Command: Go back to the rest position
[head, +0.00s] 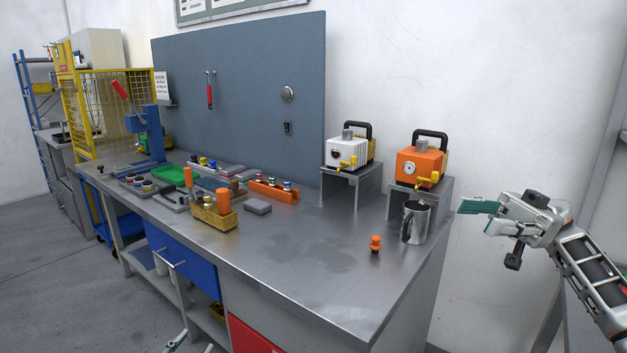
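My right gripper (480,217) is in the air at the right, past the workbench's right end and beside the metal mug. Its green-padded fingers stand apart, with nothing seen between them. Only a small part of my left gripper (178,338) shows at the bottom edge, low in front of the workbench. Most of it is cut off, so its opening cannot be told. The grey metal workbench (300,258) runs across the middle of the view.
On the bench's right end are a metal mug (415,222), an orange knob-shaped piece (375,244), and white (347,153) and orange (420,165) machines on stands. A yellow bin (215,218), small parts and a blue press (150,135) fill the left. The bench's front right is clear.

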